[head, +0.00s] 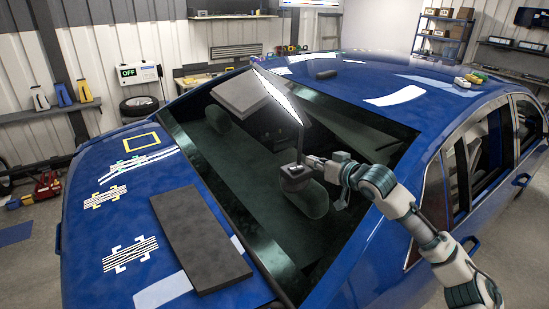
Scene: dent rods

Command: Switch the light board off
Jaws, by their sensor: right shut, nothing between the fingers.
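The light board (279,96) is a slim tilted panel above the blue car's windshield, and its face glows white. A thin dark post (300,146) runs from its lower end down to a small dark base (295,174). My right gripper (311,161) comes in from the right and is shut, with its tips close beside the post just above the base. I cannot tell whether they touch it. No switch can be made out at this size. My left gripper is not in view.
The blue car (350,85) fills the middle. A dark flat pad (200,238) and striped markers (130,253) lie on its hood. Small objects (470,80) sit on the roof. A wall sign (139,73) reads OFF.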

